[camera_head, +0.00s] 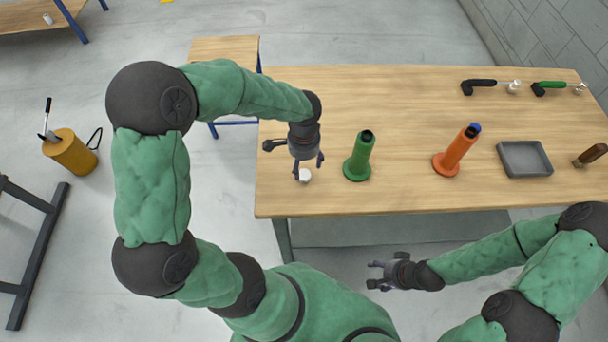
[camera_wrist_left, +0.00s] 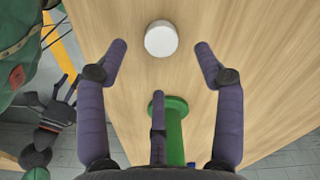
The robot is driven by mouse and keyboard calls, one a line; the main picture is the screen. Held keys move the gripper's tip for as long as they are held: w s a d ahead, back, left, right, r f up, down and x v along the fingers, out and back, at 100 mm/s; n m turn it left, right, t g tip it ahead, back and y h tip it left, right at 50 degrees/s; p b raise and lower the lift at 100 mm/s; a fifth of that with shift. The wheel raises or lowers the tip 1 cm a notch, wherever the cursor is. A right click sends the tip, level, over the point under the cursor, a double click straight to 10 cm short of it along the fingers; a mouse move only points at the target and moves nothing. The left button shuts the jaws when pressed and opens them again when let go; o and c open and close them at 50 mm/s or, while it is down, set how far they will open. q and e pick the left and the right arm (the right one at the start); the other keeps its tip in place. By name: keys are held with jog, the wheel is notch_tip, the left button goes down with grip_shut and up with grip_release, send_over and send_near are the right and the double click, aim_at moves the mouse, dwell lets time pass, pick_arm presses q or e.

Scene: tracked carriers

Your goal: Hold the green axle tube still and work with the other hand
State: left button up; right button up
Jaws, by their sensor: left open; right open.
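The green axle tube (camera_head: 359,155) stands upright on its round flanged base on the table, with a dark top end. In the left wrist view the green tube (camera_wrist_left: 175,137) shows low in the picture, partly hidden behind a finger. My left gripper (camera_head: 308,172) is open and empty, to the left of the tube and apart from it. A small white round piece (camera_head: 305,175) lies beneath it; in the left wrist view the white piece (camera_wrist_left: 161,39) shows between the spread fingertips. My right gripper (camera_head: 374,275) is open and empty, off the table's front edge.
On the wooden table (camera_head: 400,100) stand an orange tube (camera_head: 456,152) with a blue top and a grey tray (camera_head: 524,159). A black-handled tool (camera_head: 488,86), a green-handled tool (camera_head: 556,88) and a brown-handled item (camera_head: 590,155) lie right. The table's middle back is clear.

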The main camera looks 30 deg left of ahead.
aim_at(303, 175)
pick_arm(q)
jog(key=shift+f, duration=0.5)
jog(key=shift+s+f, duration=0.1)
jog(key=shift+f, duration=0.4)
notch_tip(303, 175, down, 4)
jog(key=shift+a+f+b, duration=0.1)
jog(key=shift+a+b, duration=0.05)
jog(key=shift+b, duration=0.75)
jog(key=c, duration=0.9)
